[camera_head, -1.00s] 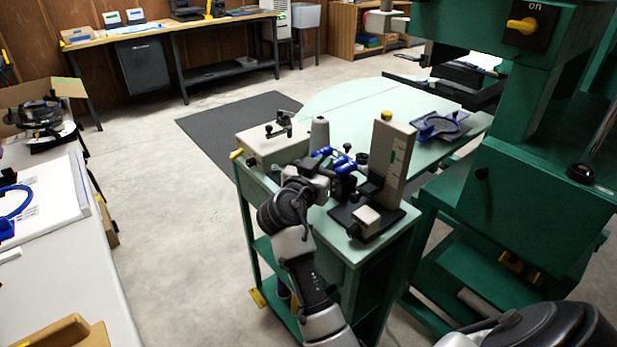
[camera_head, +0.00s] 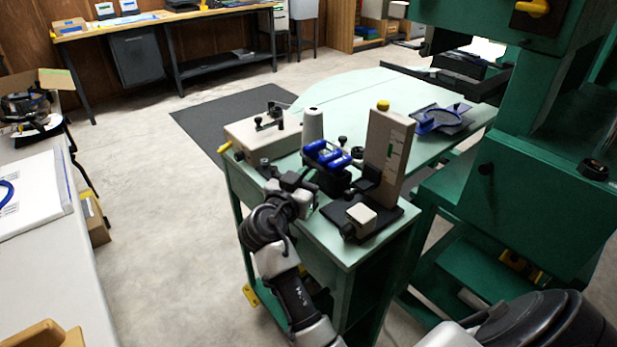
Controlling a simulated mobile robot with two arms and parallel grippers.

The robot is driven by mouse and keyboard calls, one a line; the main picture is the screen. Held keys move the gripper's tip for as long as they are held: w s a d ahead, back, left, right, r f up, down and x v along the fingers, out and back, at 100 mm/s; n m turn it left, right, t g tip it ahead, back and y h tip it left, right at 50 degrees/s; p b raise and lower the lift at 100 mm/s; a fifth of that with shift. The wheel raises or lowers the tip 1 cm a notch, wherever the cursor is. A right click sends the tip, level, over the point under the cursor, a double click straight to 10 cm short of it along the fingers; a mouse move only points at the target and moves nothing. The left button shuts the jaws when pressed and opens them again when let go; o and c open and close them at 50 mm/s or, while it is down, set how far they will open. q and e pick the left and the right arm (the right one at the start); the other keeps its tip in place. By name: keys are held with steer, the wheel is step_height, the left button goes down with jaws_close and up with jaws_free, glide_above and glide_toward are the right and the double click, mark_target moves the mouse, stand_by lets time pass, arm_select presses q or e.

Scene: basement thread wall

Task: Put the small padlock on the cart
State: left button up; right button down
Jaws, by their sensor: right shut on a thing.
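The cart (camera_head: 343,247) is the green stand with a pale top and a lower shelf, in the middle of the head view. My right gripper (camera_head: 272,170) is at the near left part of its top, beside the grey box. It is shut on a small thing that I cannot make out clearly. I cannot pick out the small padlock for certain; the gripper and wrist hide part of the view there. My left gripper is not in view.
The cart top holds a grey box (camera_head: 255,137), a light cone (camera_head: 312,127), a black holder with blue-topped pieces (camera_head: 328,158), and a tall gauge block (camera_head: 388,150) on a black base. A green machine (camera_head: 510,200) stands close on the right. Floor is clear to the left.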

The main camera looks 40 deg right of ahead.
steer(key=shift+f, duration=0.1)
steer(key=c, duration=1.2)
jaws_free()
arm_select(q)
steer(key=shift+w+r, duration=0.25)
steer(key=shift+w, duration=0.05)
